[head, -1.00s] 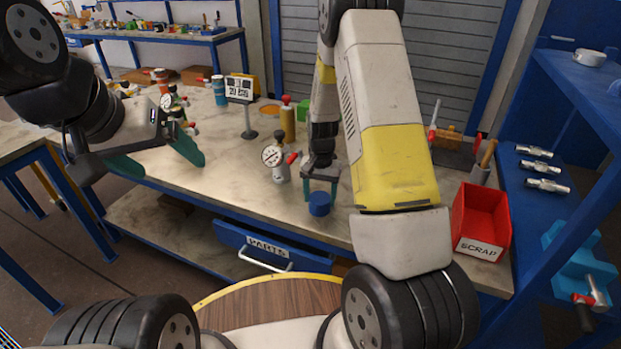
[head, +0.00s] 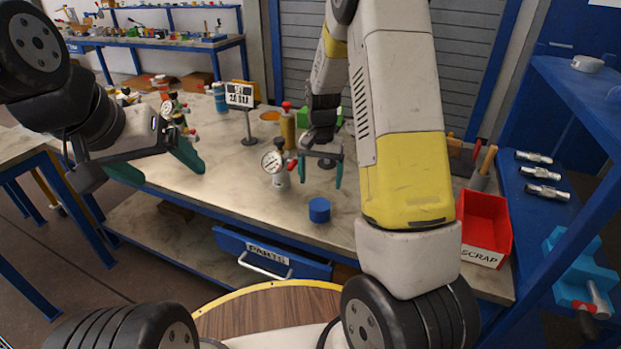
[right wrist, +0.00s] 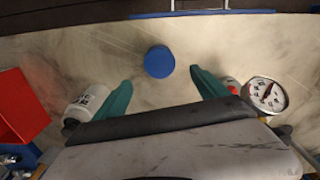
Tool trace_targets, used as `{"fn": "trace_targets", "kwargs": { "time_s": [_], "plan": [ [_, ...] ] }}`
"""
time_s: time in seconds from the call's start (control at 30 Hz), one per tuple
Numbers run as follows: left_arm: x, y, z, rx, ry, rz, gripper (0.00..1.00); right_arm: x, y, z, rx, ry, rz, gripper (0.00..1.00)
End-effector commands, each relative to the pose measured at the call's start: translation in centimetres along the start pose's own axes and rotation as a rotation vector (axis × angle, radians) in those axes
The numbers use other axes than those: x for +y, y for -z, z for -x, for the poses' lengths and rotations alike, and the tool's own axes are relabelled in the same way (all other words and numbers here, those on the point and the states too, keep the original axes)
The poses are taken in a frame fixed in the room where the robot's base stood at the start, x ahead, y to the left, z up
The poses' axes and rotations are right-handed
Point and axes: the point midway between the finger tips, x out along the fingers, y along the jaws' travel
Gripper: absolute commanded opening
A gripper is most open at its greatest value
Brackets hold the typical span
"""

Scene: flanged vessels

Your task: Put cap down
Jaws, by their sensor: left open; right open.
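The blue cap (head: 319,210) sits on the worktop near its front edge. It also shows in the right wrist view (right wrist: 159,61), apart from the fingers and ahead of the gap between them. My right gripper (head: 320,179) is open and empty, above and behind the cap in the head view. Its green fingers also show in the right wrist view (right wrist: 159,92). My left gripper (head: 163,172) is open and empty over the left part of the bench.
A vessel with a pressure gauge (head: 275,163) stands left of my right gripper. A display sign (head: 240,95) stands behind it. A red SCRAP bin (head: 484,228) is at the right end of the worktop (head: 235,180). Bare worktop surrounds the cap.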

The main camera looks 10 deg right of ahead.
Motion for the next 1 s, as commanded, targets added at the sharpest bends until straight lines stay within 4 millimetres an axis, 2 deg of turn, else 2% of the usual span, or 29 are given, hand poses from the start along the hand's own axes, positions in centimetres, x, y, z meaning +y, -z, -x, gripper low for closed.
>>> {"fn": "trace_targets", "kwargs": {
  "time_s": [0.1,0.27,0.33,0.47,0.6,0.7,0.9,1.0],
  "plan": [
    [0.0,0.0,0.0,0.000,0.000,0.000,0.85,0.0,0.1,1.9,0.002,0.001,0.000,0.83],
    [0.0,0.0,0.0,0.000,0.000,0.000,0.85,0.1,-0.1,3.4,0.002,0.003,0.002,0.83],
    [0.0,0.0,0.0,0.000,0.000,0.000,0.85,0.2,-0.4,4.5,0.010,0.018,0.009,0.83],
    [0.0,0.0,0.0,0.000,0.000,0.000,0.85,0.7,-2.3,8.7,0.048,0.081,0.050,0.83],
    [0.0,0.0,0.0,0.000,0.000,0.000,0.85,2.0,-6.0,14.4,0.121,0.168,0.129,0.83],
    [0.0,0.0,0.0,0.000,0.000,0.000,0.85,3.1,-9.2,17.8,0.183,0.219,0.195,0.83],
    [0.0,0.0,0.0,0.000,0.000,0.000,0.85,5.5,-15.9,22.4,0.327,0.285,0.327,0.83],
    [0.0,0.0,0.0,0.000,0.000,0.000,0.85,6.7,-18.8,23.4,0.394,0.297,0.385,0.83]
  ]
}}
